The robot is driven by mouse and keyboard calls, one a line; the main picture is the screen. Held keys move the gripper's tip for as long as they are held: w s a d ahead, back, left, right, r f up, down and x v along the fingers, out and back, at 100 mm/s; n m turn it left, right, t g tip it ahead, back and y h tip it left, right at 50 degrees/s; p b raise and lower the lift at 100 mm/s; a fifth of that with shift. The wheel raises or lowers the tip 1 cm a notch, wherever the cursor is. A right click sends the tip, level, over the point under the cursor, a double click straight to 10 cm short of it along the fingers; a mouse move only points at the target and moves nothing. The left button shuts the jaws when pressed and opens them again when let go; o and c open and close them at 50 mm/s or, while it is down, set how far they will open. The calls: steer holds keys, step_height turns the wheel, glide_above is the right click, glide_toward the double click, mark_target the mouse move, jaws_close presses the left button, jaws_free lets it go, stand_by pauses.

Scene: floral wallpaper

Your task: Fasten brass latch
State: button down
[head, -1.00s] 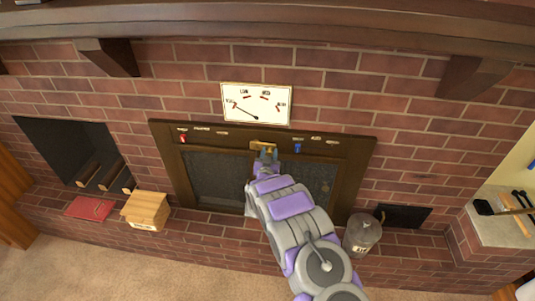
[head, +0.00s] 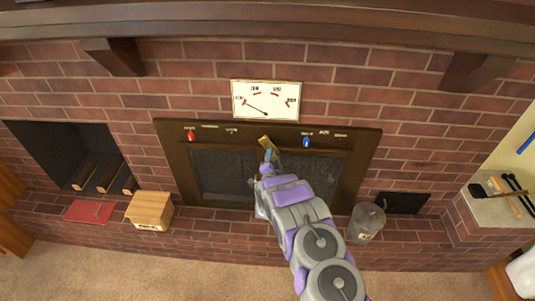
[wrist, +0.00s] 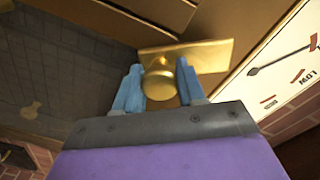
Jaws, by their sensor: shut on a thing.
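The brass latch (wrist: 212,56) is a gold plate with a round knob (wrist: 160,80), on the top middle of the dark fireplace door frame. In the head view the latch (head: 264,141) sits tilted, its upper end leaning left. My gripper (wrist: 160,84) is shut on the knob, with one blue finger on each side of it. In the head view my gripper (head: 270,157) reaches up to the latch from below and hides its lower end. The glass doors (head: 222,172) are behind and below my arm.
A white dial gauge (head: 266,100) is above the frame. A red knob (head: 191,135) and a blue knob (head: 306,141) flank the latch. A wooden box (head: 150,211) and a metal bucket (head: 367,222) stand on the hearth. A wooden mantel (head: 270,25) juts out overhead.

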steer(key=shift+a+f+m+p, duration=0.15)
steer(key=shift+a+m+p, duration=0.4)
steer(key=shift+m, duration=0.35)
steer(key=shift+f+m+p, duration=0.25)
steer(key=shift+m+p, duration=0.4)
steer(key=shift+m, duration=0.25)
steer(key=shift+m+p, duration=0.35)
steer(key=shift+m, duration=0.15)
steer(key=a+m+p, duration=0.2)
steer(key=shift+f+m+p, duration=0.3)
steer(key=shift+f, duration=0.05)
steer(key=shift+a, duration=0.15)
steer(key=c, duration=0.7)
jaws_free()
steer(key=shift+o, duration=0.2)
